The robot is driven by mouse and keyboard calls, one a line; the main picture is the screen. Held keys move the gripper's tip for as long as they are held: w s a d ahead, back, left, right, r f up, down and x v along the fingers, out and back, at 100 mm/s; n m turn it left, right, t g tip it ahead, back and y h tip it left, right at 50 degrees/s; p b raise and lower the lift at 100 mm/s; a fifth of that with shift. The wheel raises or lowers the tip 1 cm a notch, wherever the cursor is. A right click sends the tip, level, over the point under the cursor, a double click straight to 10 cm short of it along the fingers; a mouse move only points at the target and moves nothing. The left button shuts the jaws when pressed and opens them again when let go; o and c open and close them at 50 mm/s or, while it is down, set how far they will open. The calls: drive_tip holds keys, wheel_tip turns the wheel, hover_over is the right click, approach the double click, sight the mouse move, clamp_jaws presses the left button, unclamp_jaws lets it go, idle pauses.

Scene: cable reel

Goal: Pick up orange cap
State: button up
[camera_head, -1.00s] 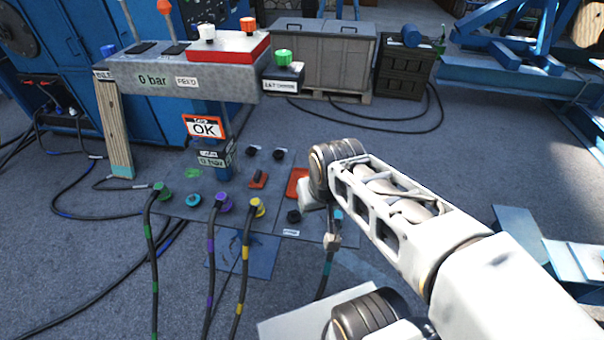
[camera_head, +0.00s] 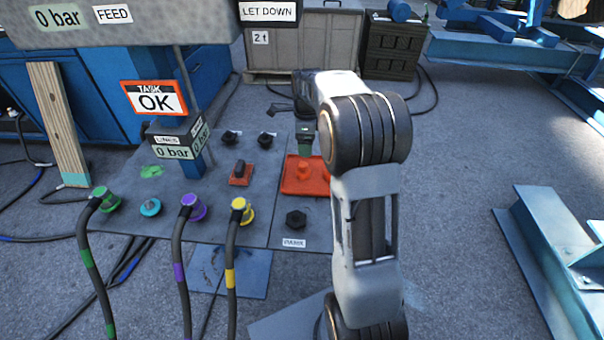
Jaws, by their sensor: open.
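The orange cap (camera_head: 303,172) is a raised round knob on a flat orange square plate (camera_head: 300,188), at the right part of the grey floor panel. My gripper (camera_head: 305,155) points down just above it, with a dark green finger close to the knob. The gripper is open and holds nothing that I can see. I cannot tell whether the fingers touch the cap. My arm covers the right edge of the orange plate and part of the gripper.
Green (camera_head: 105,199), purple (camera_head: 193,207) and yellow (camera_head: 242,211) cable plugs sit on the panel's left. A red-orange plate with a dark lever (camera_head: 240,173) and a black knob (camera_head: 296,220) are close by. The grey console (camera_head: 130,22) overhangs at upper left.

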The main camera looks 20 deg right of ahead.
sight(305, 164)
wheel_tip(305, 164, down, 6)
drive_tip(key=shift+a+f+b, duration=0.1)
drive_tip(key=shift+f+b, duration=0.05)
drive_tip(key=shift+b, duration=0.5)
drive_tip(key=shift+s+a+f+b, duration=0.1)
drive_tip(key=shift+f+b, duration=0.5)
drive_tip(key=shift+f, duration=0.7)
drive_tip(key=shift+s+a+f+b, duration=0.1)
drive_tip(key=shift+f+b, duration=0.45)
drive_tip(key=shift+f, duration=0.75)
drive_tip(key=c, duration=1)
